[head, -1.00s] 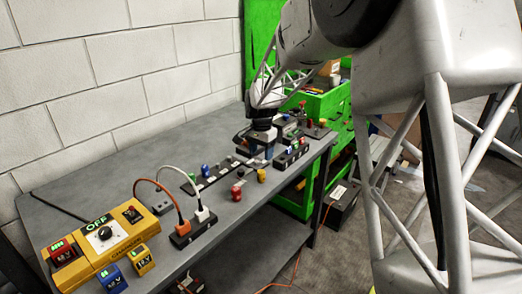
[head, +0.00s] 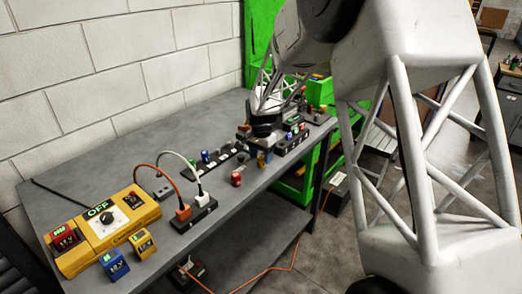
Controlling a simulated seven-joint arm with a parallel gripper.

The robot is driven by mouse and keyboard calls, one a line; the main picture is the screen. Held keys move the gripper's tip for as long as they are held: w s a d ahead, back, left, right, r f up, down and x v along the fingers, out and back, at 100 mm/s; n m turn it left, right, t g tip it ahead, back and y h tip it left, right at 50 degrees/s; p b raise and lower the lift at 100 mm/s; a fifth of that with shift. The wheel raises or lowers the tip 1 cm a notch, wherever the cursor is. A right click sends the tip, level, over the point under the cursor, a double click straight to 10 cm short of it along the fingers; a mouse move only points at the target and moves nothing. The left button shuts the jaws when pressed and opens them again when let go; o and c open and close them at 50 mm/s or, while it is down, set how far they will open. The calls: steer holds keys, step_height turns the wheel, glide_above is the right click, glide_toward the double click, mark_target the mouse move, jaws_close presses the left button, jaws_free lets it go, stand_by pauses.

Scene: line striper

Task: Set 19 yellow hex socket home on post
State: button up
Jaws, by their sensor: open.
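A small yellow socket (head: 261,161) stands on the grey bench in the head view, just below the end of my arm. Its size marking is too small to read. My gripper (head: 264,149) is open, pointing down close over or beside the yellow socket; its fingertips are small and dark here, and I cannot tell whether they touch it. A long dark rail (head: 216,161) lies to the left of the gripper with a blue socket (head: 205,156) on it. Its individual posts are too small to tell apart, so the matching post is unclear.
A red socket (head: 236,179) stands on the bench in front of the gripper. A second dark rail (head: 292,142) with coloured sockets lies to the right. A yellow charger (head: 113,222), batteries and a power strip (head: 194,213) with cables fill the front left. The bench's right edge is close.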

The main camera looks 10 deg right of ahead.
steer(key=shift+f, duration=0.7)
steer(key=shift+c, duration=0.4)
steer(key=c, duration=0.8)
steer(key=shift+r, duration=0.8)
stand_by(0.5)
steer(key=shift+r, duration=1.7)
